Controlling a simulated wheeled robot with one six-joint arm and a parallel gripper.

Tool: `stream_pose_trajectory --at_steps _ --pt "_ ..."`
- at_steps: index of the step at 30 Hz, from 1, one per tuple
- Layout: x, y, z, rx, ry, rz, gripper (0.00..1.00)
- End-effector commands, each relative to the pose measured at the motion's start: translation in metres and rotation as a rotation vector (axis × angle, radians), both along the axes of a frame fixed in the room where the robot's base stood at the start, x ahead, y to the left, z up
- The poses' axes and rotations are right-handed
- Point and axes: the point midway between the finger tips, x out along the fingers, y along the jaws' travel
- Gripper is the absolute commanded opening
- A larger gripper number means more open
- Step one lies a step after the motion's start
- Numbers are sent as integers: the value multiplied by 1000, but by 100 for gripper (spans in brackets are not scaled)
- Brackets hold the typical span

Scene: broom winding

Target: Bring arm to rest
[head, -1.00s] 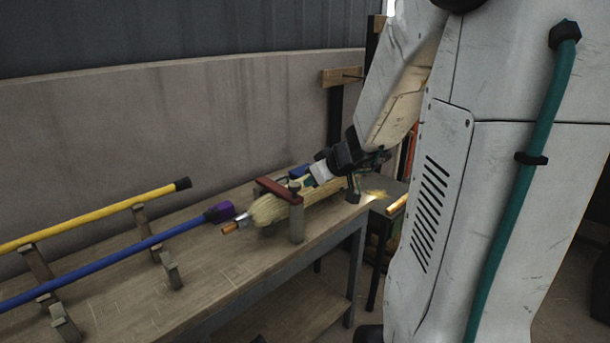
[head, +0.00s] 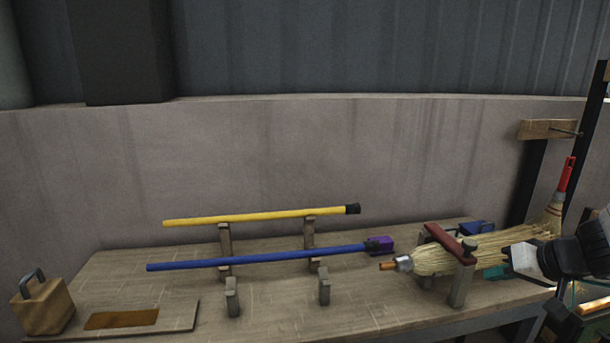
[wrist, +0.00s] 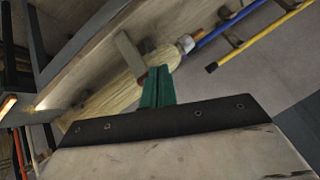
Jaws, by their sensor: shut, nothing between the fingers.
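My gripper (head: 497,271) is at the right of the head view, beside the bristles of a straw broom head (head: 440,259). Its green fingers also show in the wrist view (wrist: 158,88), pressed together and empty. The broom head lies in a clamp with a red bar (head: 451,243) on the bench, its metal collar and short wooden stub pointing left. In the wrist view the broom head (wrist: 110,98) is behind the fingers. I cannot tell whether the fingers touch the bristles. Most of my arm is outside the head view on the right.
A yellow handle (head: 260,215) and a blue handle (head: 260,257) lie on upright supports on the bench (head: 280,310). A wooden block with a dark handle (head: 42,303) stands at the left. A red-handled broom (head: 560,195) is at the right, near a dark post.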

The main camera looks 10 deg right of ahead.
Motion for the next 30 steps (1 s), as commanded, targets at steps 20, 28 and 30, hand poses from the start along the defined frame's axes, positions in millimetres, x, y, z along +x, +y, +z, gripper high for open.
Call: stream_pose_trajectory --at_steps 20,28,30 --pt "-162 165 68 -298 655 142 0" --pt "-165 185 78 -345 582 240 0" --pt "-164 185 78 -345 581 242 0"
